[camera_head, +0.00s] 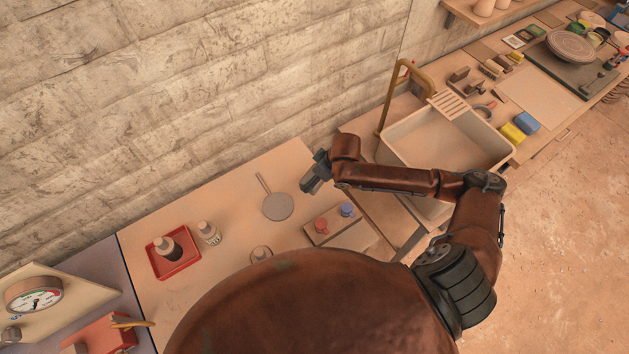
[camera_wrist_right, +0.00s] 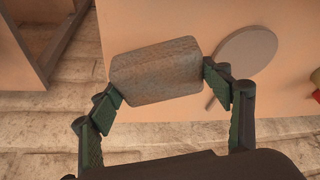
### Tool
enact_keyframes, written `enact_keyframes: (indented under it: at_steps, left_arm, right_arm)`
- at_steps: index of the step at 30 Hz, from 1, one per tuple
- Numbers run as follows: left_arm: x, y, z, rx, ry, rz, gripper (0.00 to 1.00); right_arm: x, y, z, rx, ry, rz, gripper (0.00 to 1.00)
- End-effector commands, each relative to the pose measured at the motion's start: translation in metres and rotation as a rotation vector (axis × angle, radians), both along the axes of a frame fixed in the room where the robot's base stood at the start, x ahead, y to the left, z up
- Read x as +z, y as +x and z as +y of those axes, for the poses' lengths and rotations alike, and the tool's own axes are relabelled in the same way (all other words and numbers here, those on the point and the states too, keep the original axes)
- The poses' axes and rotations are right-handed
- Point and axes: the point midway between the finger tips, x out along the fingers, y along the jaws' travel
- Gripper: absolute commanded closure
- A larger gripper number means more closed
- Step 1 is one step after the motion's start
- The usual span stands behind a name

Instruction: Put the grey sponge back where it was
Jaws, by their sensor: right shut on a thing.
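The grey sponge (camera_wrist_right: 155,72) is a rounded block with a mottled, brownish-grey face in the right wrist view. My right gripper (camera_wrist_right: 163,84) is shut on it, with one finger against each short end. In the head view my right gripper (camera_head: 314,180) is over the back edge of the bench, by the wall and left of the sink basin (camera_head: 445,133). I cannot make out the sponge clearly there. My left gripper is not in view.
A round grey paddle (camera_head: 278,207) lies on the bench (camera_head: 225,270) near the gripper. A board with red and blue knobs (camera_head: 340,226) is in front.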

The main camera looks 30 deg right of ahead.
Motion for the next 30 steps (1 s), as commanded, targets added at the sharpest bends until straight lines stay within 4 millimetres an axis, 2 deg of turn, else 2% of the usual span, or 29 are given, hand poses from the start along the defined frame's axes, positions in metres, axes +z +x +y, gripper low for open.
enact_keyframes:
  at_steps: [3, 9, 20, 21, 27, 30]
  left_arm:
    - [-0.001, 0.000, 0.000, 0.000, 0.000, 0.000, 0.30]
    - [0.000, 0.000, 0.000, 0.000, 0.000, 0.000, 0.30]
    - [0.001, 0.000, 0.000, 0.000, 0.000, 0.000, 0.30]
    - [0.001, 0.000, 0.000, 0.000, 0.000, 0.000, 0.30]
    - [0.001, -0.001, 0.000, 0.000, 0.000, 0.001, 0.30]
    - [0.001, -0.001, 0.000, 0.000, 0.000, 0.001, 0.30]
  right_arm:
    - [-0.009, 0.006, -0.001, 0.000, -0.002, 0.001, 0.48]
    - [-0.035, 0.004, -0.001, 0.000, -0.001, 0.002, 0.48]
    - [-0.039, 0.004, -0.001, 0.000, -0.001, 0.002, 0.48]
    - [-0.039, 0.004, -0.001, 0.001, -0.002, 0.000, 0.26]
    - [-0.039, 0.004, -0.001, 0.001, -0.002, 0.000, 0.12]
    - [-0.039, 0.004, -0.001, 0.001, -0.002, 0.000, 0.11]
